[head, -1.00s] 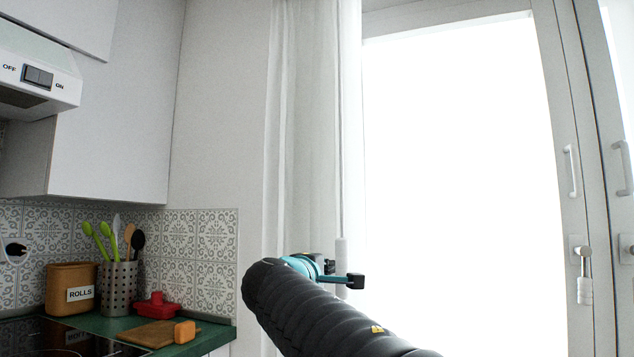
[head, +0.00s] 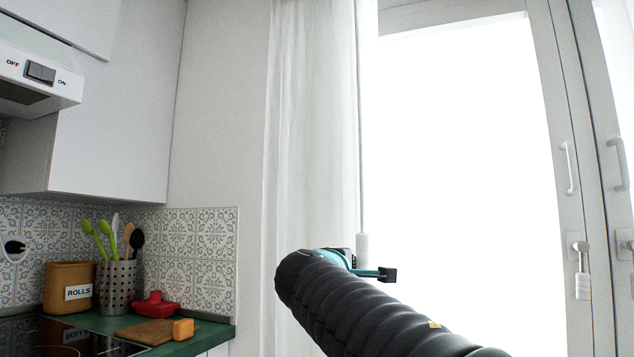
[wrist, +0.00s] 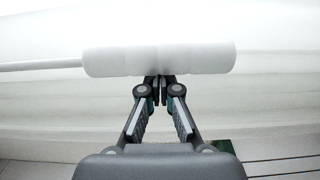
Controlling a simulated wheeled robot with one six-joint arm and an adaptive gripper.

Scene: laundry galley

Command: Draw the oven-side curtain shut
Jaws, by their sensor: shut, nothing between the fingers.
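The white oven-side curtain (head: 312,140) hangs at the left of the bright glass door and covers only a strip at its left side. A thin wand ending in a thick white handle (head: 362,247) hangs at the curtain's right edge. In the wrist view the handle (wrist: 160,58) lies across the picture just beyond my fingertips. My gripper (wrist: 159,88) is shut and empty, its fingertips against or very close to the handle's side; I cannot tell which. In the head view my arm hides much of the gripper.
The bright glass door (head: 460,150) fills the middle right. At lower left the green counter (head: 205,340) holds a utensil pot (head: 118,287), a rolls box (head: 70,288) and a red dish (head: 156,306).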

